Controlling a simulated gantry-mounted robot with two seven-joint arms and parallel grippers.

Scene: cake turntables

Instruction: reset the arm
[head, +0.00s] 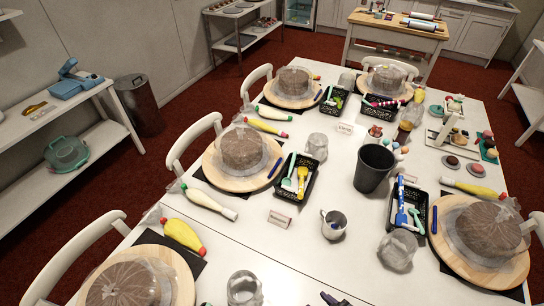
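Neither of my arms nor grippers can be made out in the head view. A small dark shape (335,299) is cut off by the bottom edge, and I cannot tell what it is. The long white table (285,240) carries several round wooden turntables, each with a brown cake under clear wrap. One turntable (222,178) is at the middle left, with its cake (242,148). Another turntable (462,268) is at the right edge, and one more (183,268) is at the bottom left.
A black bin-like cup (372,168), a metal cup (333,224) and black tool baskets (297,177) stand along the table. Piping bags (183,235) lie beside the turntables. White chairs (192,139) line the left side. Bare tabletop shows around the front middle.

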